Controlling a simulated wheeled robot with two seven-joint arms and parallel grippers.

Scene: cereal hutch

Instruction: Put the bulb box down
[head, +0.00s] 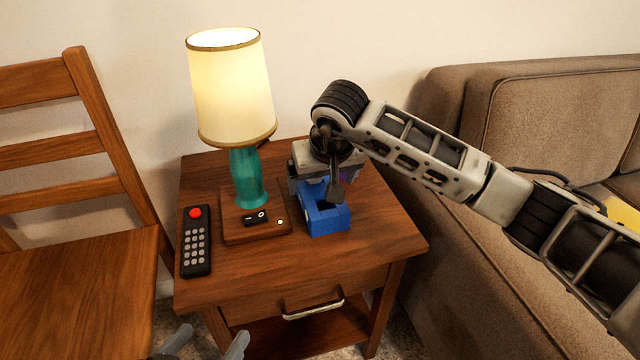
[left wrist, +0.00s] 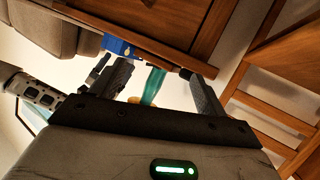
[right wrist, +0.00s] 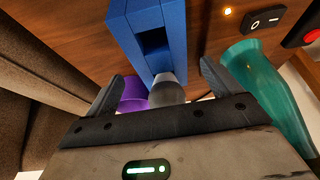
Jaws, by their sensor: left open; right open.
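The blue bulb box (head: 328,222) stands on the wooden side table, right of the lamp base. It has an open hollow, seen in the right wrist view (right wrist: 150,35). My right gripper (head: 322,188) is open at the box's back side, low over the table. In the right wrist view a grey rounded thing (right wrist: 168,91) lies between the open fingers, close to the box; I cannot tell whether it is a bulb. My left gripper (head: 206,343) is open and empty in front of the table, low in the picture. The left wrist view also shows the box (left wrist: 117,47).
A lit lamp (head: 247,175) stands on a wooden base with a switch. A black remote (head: 196,245) lies at the table's left. A purple thing (right wrist: 133,92) is behind the box, partly hidden. A chair (head: 80,270) is left, a brown sofa (head: 460,270) right.

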